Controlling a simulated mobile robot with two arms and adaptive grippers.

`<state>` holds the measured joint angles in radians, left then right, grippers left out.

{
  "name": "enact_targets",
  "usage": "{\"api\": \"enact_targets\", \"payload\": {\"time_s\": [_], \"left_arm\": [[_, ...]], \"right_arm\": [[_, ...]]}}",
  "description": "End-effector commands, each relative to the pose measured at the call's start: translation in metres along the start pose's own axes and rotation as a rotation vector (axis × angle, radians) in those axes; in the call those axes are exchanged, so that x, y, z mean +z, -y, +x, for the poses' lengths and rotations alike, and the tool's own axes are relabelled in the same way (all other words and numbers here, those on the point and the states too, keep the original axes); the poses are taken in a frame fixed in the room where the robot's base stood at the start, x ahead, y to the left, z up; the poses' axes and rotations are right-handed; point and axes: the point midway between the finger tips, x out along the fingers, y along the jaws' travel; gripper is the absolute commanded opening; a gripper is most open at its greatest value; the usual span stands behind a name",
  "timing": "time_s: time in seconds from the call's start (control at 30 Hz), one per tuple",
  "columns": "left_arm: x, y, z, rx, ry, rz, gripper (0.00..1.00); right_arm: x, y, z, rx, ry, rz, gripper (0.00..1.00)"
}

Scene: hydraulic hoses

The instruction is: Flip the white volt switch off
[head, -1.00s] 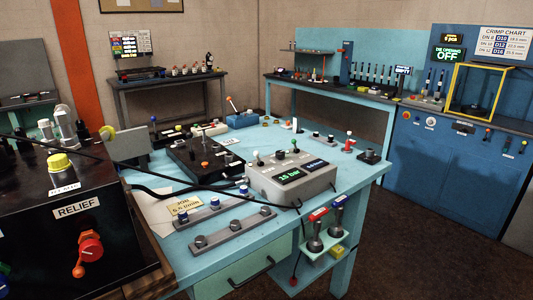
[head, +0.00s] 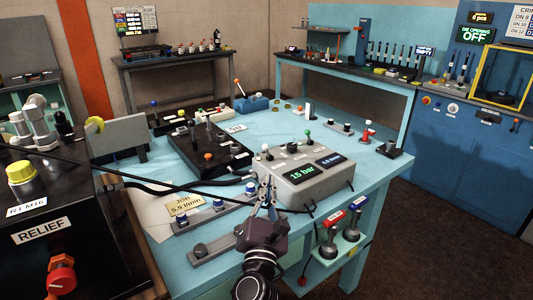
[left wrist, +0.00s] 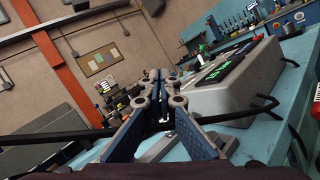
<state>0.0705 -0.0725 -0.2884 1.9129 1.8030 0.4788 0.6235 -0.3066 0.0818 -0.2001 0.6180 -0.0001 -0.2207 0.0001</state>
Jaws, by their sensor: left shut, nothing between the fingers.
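A grey box (head: 315,187) with a "15 bar" display stands on the light-blue table. On its top are a lever with a white knob (head: 265,147) at the left and a lever with a green knob (head: 308,133) farther back. I cannot read a "volt" label on either. My left gripper (head: 267,180) is shut and empty at the box's front-left edge, its tips below the white knob in the picture. In the left wrist view its fingers (left wrist: 160,76) meet left of the box (left wrist: 232,92), where the green knob (left wrist: 202,48) shows. My right gripper is not in view.
A black box with levers (head: 208,152) stands behind left. Black hoses (head: 175,184) run across the table to the grey box. Hose fittings on a grey bar (head: 212,250) lie in front. A black relief unit (head: 55,215) stands at the left.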

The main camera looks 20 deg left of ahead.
Motion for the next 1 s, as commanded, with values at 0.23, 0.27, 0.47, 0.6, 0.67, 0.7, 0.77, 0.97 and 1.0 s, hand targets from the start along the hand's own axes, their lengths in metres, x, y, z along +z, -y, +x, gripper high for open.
{"api": "enact_targets", "payload": {"time_s": [0.23, 0.27, 0.47, 0.6, 0.67, 0.7, 0.77, 0.97, 1.0], "left_arm": [[-0.007, -0.007, 0.014, 0.039, -0.18, -0.404, 0.0], [-0.008, -0.005, 0.014, 0.038, -0.194, -0.433, 0.0], [-0.011, -0.001, 0.015, 0.034, -0.244, -0.522, 0.0], [-0.011, 0.0, 0.015, 0.034, -0.247, -0.525, 0.0], [-0.011, 0.0, 0.015, 0.034, -0.246, -0.524, 0.0], [-0.011, 0.0, 0.015, 0.034, -0.246, -0.524, 0.0], [-0.011, 0.0, 0.015, 0.034, -0.246, -0.523, 0.0], [-0.013, -0.001, 0.029, 0.034, -0.243, -0.52, 0.0], [-0.015, -0.001, 0.036, 0.035, -0.243, -0.519, 0.0]], "right_arm": [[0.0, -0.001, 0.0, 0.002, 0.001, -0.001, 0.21], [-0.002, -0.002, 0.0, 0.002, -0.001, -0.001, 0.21], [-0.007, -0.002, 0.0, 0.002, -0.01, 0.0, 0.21], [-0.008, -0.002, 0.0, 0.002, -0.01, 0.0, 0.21], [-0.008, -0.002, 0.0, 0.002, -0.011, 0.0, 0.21], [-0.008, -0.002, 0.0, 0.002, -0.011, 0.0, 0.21], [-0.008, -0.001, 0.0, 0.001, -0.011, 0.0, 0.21], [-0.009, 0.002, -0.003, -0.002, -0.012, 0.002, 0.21], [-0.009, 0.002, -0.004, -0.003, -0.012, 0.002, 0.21]]}}
